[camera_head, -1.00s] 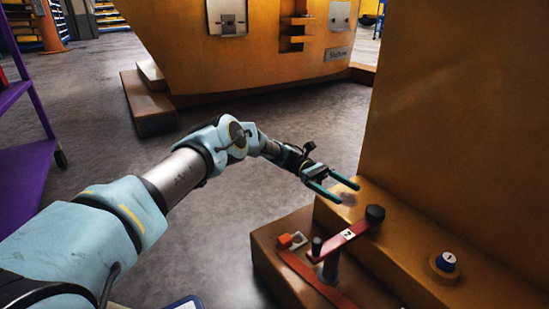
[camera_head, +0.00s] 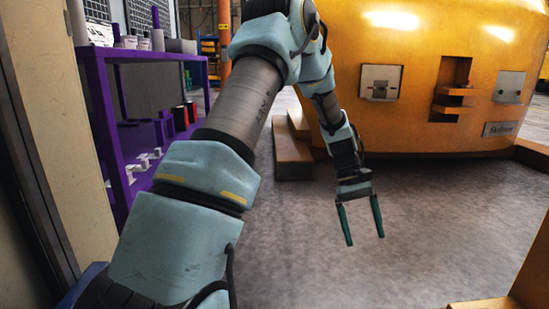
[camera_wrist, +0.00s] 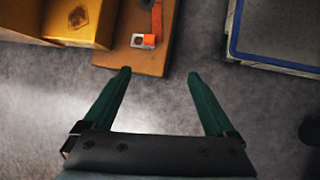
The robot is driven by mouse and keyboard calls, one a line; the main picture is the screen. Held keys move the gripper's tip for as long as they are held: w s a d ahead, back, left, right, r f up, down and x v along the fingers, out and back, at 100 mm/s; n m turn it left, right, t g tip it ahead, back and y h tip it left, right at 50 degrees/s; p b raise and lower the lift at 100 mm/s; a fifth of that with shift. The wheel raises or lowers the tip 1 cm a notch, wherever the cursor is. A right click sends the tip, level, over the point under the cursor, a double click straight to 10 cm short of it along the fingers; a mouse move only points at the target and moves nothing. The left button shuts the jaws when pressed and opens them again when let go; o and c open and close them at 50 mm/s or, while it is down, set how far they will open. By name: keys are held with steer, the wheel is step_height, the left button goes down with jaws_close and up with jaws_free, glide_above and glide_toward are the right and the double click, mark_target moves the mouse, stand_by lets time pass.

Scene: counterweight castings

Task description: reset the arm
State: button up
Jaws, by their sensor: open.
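My gripper (camera_head: 362,222) hangs at the end of my arm with its two green fingers pointing down over the grey floor. The fingers are apart and nothing is between them. In the wrist view my gripper (camera_wrist: 157,75) is also open and empty. Beyond its left fingertip lies the edge of a brown block (camera_wrist: 150,60) with an orange and white piece (camera_wrist: 144,40) on it. The gripper touches nothing that I can see.
A purple shelf (camera_head: 92,100) with bottles and small parts stands at the left. A big orange casting (camera_head: 420,80) with wall plates fills the back right, beside brown steps (camera_head: 290,155). A blue-rimmed panel (camera_wrist: 275,62) shows in the wrist view. Grey floor (camera_head: 420,220) is open between.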

steer(key=s+a+r+m+t+y+p, duration=0.1)
steer(key=s+a+r+t+p, duration=0.2)
steer(key=a, duration=0.7)
steer(key=s+a+r+t, duration=0.15)
steer(key=a+r, duration=0.35)
steer(key=a, duration=0.5)
steer(key=s+a+r+m+t+y+p, duration=0.1)
steer(key=s+a+r+t+p, duration=0.2)
steer(key=a, duration=0.8)
step_height(320, 180, up, 38)
steer(key=w+p, duration=0.1)
steer(key=p, duration=3.5)
steer(key=shift+w+d, duration=0.35)
steer(key=shift+w, duration=0.05)
steer(key=shift+r, duration=0.1)
